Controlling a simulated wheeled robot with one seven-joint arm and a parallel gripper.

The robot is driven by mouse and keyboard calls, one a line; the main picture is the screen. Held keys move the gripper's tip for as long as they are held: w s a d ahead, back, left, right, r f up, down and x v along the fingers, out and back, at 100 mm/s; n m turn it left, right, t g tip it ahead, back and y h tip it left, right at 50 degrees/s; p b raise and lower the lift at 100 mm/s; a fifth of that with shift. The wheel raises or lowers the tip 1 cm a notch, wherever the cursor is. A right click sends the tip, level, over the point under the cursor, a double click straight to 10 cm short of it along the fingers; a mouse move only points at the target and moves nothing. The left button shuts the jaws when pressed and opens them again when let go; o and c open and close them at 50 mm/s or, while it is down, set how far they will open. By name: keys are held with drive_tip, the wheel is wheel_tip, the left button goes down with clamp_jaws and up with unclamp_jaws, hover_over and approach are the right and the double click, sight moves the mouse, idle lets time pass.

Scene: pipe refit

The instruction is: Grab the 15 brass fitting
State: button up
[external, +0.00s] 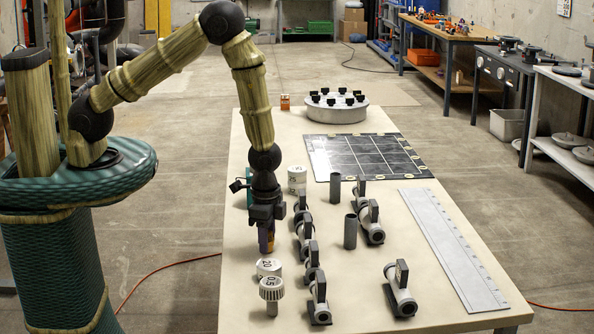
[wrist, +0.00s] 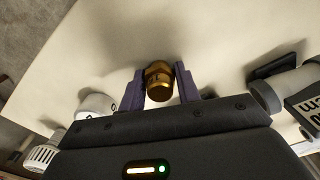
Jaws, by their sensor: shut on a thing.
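The brass fitting (wrist: 158,82) sits between the two purple fingers of my gripper (wrist: 158,88) in the wrist view. It is a short golden piece with dark marks on its side that I cannot read clearly. My gripper (external: 266,241) is shut on it, pointing down over the left part of the table in the external view. A small brass-coloured part of the fitting (external: 271,244) shows at the fingertips there. I cannot tell whether it touches the tabletop.
White caps marked 20 (external: 268,267) and 05 (external: 271,288) stand just in front of my gripper. Several grey valves (external: 318,300) and upright grey tubes (external: 350,232) stand to the right.

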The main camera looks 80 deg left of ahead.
drive_tip(key=shift+r, duration=0.15)
wheel_tip(320, 180, up, 10)
drive_tip(key=shift+f+b, duration=0.15)
drive_tip(key=shift+b, duration=0.45)
idle(0.5)
